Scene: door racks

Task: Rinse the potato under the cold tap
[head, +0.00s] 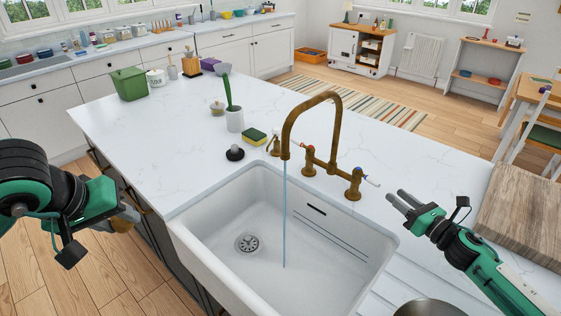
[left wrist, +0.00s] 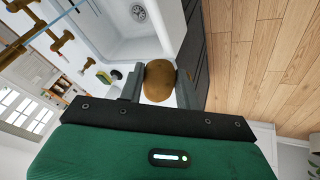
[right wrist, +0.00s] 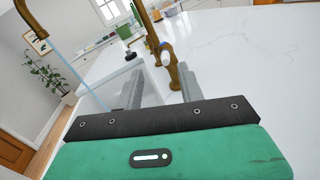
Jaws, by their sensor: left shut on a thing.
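My left gripper (head: 128,214) is shut on the brown potato (left wrist: 159,81), which sits between its fingers in the left wrist view. In the head view the gripper is left of the white sink (head: 183,232), outside its front edge, and mostly hides the potato. The brass tap (head: 318,98) arches over the sink, and a thin blue stream of water (head: 285,215) falls from it into the basin. The tap has two levers with white grips, one on each side. My right gripper (head: 397,200) is open and empty, right of the tap over the worktop.
A green bin (head: 129,83) is at the far left of the worktop. A wooden board (head: 520,215) lies at the right, and a metal bowl (head: 430,307) is at the bottom.

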